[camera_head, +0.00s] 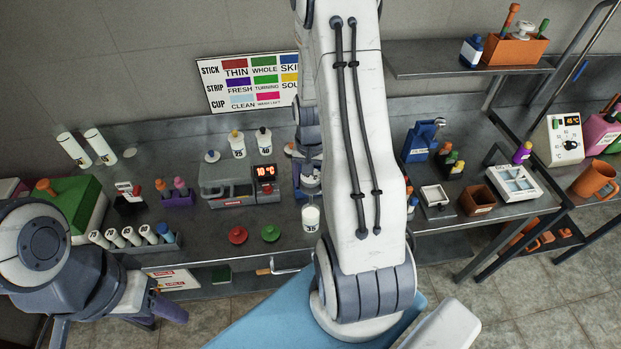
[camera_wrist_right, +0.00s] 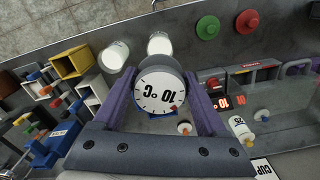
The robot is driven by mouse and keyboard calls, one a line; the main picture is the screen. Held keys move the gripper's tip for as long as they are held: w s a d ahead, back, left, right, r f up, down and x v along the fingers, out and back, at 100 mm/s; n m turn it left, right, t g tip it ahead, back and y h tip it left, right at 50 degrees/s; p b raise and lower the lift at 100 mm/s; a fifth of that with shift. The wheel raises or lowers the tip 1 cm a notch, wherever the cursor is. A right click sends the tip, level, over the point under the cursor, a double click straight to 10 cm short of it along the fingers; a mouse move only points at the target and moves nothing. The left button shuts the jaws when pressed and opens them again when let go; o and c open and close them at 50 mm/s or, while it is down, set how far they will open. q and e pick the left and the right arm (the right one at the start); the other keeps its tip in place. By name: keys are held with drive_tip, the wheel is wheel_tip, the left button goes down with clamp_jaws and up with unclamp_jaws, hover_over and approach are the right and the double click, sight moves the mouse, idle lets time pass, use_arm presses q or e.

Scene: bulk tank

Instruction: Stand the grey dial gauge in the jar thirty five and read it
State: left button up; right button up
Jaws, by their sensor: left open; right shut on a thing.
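The grey dial gauge (camera_wrist_right: 160,94) is held between the purple fingers of my right gripper (camera_wrist_right: 163,108) in the right wrist view. In the head view my right arm mostly hides that gripper. The white jar marked 35 (camera_head: 311,218) stands on the bench just left of my forearm. What looks like the same jar (camera_wrist_right: 160,42) shows just beyond the gauge. I cannot tell whether the stem is inside it. My left gripper (camera_head: 150,312) is open and empty at lower left.
Jars 25 (camera_head: 237,144) and 40 (camera_head: 264,142) stand behind the grey bath (camera_head: 229,183) with its red 10 °C display. A red knob (camera_head: 238,235) and green knob (camera_head: 270,233) lie left of jar 35. Another white container (camera_wrist_right: 115,55) stands beside it.

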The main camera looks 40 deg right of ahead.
sight(311, 205)
drive_tip(key=shift+f+b, duration=4.3)
drive_tip(key=shift+f, duration=1.5)
drive_tip(key=o, duration=1.3)
drive_tip(key=shift+r, duration=0.15)
